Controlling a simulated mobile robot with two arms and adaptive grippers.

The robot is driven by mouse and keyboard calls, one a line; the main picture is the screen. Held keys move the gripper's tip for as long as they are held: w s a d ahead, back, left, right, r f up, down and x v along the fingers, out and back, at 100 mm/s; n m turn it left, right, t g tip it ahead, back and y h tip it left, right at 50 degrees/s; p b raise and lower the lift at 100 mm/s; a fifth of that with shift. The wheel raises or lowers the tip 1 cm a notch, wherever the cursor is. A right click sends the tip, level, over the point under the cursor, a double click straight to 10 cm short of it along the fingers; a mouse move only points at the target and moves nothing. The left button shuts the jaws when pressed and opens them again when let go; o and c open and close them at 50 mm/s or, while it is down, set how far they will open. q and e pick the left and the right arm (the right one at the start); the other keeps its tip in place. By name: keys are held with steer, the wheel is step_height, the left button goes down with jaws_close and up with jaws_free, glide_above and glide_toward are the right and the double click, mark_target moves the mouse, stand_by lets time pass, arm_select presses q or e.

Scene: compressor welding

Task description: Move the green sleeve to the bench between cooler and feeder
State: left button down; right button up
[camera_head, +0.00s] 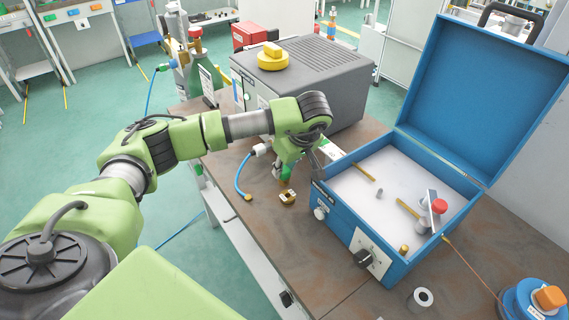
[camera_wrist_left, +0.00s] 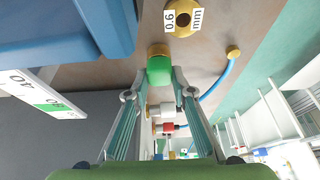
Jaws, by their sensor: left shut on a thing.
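The green sleeve (camera_head: 287,173) is between the fingers of my left gripper (camera_head: 284,168), low over the brown bench (camera_head: 262,225). In the left wrist view the green sleeve (camera_wrist_left: 160,71) has a brass-coloured end, and my left gripper (camera_wrist_left: 161,88) is shut on it. The gap to the bench is hard to judge. The grey box (camera_head: 325,90), which looks like the cooler, stands behind the gripper. The open blue case (camera_head: 338,238), which looks like the feeder, stands to the right. My right gripper is not in view.
A brass nut labelled 0.6 mm (camera_wrist_left: 183,18) lies close to the sleeve; it also shows in the head view (camera_head: 288,198). A blue hose (camera_head: 239,180) with a brass end lies left of it. The bench's left edge is close.

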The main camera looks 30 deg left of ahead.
arm_select(q)
steer(key=shift+f, duration=0.2)
steer(key=c, duration=1.7)
jaws_free()
steer(key=shift+r, duration=0.1)
steer(key=shift+r, duration=0.25)
steer(key=shift+d+r, duration=0.2)
steer(key=shift+r, duration=0.1)
steer(key=shift+b+v, duration=1.05)
steer(key=shift+v, duration=4.55)
